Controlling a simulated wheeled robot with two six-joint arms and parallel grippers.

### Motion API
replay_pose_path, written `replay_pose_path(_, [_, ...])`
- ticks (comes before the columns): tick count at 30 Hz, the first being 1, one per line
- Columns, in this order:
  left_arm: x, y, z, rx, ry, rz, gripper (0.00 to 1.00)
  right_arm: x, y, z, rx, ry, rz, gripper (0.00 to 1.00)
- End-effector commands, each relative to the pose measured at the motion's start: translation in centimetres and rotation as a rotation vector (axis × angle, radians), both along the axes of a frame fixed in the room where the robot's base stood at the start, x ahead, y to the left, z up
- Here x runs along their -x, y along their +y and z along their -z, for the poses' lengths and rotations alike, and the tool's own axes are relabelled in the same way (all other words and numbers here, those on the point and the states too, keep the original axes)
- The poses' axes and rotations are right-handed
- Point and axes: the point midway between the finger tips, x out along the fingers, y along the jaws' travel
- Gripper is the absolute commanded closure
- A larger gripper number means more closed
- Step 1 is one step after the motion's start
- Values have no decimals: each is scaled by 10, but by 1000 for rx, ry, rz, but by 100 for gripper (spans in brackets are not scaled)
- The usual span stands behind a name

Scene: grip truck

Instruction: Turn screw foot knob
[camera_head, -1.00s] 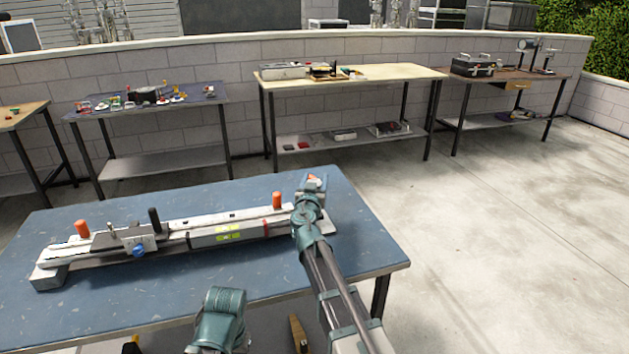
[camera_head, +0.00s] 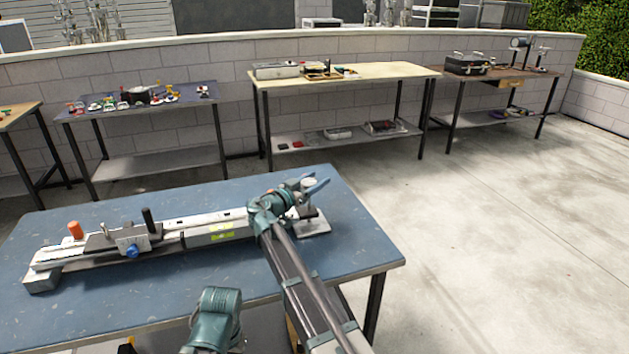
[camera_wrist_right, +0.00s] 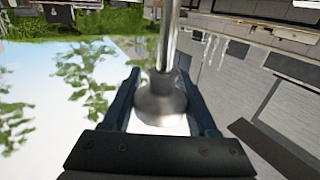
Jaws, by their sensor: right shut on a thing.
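A long grey metal rail device (camera_head: 210,237) lies across the blue table. A pale metal screw foot knob (camera_head: 309,184) stands near its right end, above a flat foot plate. My right gripper (camera_head: 314,188) has its blue fingers around the knob. In the right wrist view, the fingers of the right gripper (camera_wrist_right: 161,80) stand on both sides of the flared metal knob (camera_wrist_right: 162,100), with a shiny rod beyond it. The right forearm hides part of the rail. A teal part of my left arm (camera_head: 218,310) shows at the bottom; its gripper is out of view.
The rail carries an orange knob (camera_head: 75,231), a black handle (camera_head: 147,215) and a blue knob (camera_head: 132,251). The blue table's (camera_head: 350,245) right side is clear. Several workbenches with tools stand along the wall behind.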

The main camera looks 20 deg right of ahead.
Motion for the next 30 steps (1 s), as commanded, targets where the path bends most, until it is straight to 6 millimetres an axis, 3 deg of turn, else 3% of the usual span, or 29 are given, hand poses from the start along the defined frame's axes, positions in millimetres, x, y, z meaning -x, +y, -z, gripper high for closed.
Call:
replay_pose_path(14, [0, 0, 0, 0, 0, 0, 50, 1, 0, 0, 0, 0, 15, 96])
replay_pose_path(15, [0, 0, 0, 0, 0, 0, 50, 1, 0, 0, 0, 0, 15, 37])
replay_pose_path(19, [0, 0, 0, 0, 0, 0, 50, 1, 0, 0, 0, 0, 15, 14])
replay_pose_path(30, [0, 0, 0, 0, 0, 0, 50, 1, 0, 0, 0, 0, 14, 12])
